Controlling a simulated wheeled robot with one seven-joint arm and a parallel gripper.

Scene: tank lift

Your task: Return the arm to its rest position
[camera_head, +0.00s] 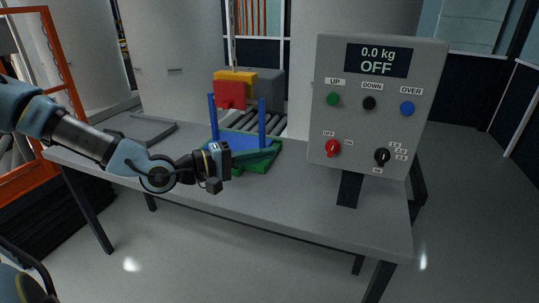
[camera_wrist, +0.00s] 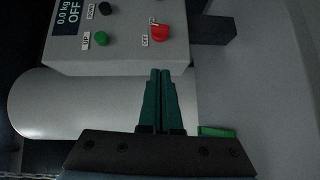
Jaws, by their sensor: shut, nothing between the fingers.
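My arm (camera_head: 80,135) reaches in from the left in the head view, stretched over the grey table. My gripper (camera_head: 272,153) points right, in front of the blue and green stand and left of the control panel. In the wrist view the two green fingers of my gripper (camera_wrist: 161,75) lie together, shut and empty. The grey control panel (camera_head: 375,110) stands upright on the table and reads "0.0 kg OFF". It also shows in the wrist view (camera_wrist: 125,50), with its red knob (camera_wrist: 160,33) beyond the fingertips. I cannot tell whether the fingers touch anything.
The grey table (camera_head: 330,215) has bare room at its front right. The blue and green stand (camera_head: 212,115) is close behind my gripper, with a red and yellow block (camera_head: 231,92) above it. An orange frame (camera_head: 62,50) stands at the left near my arm.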

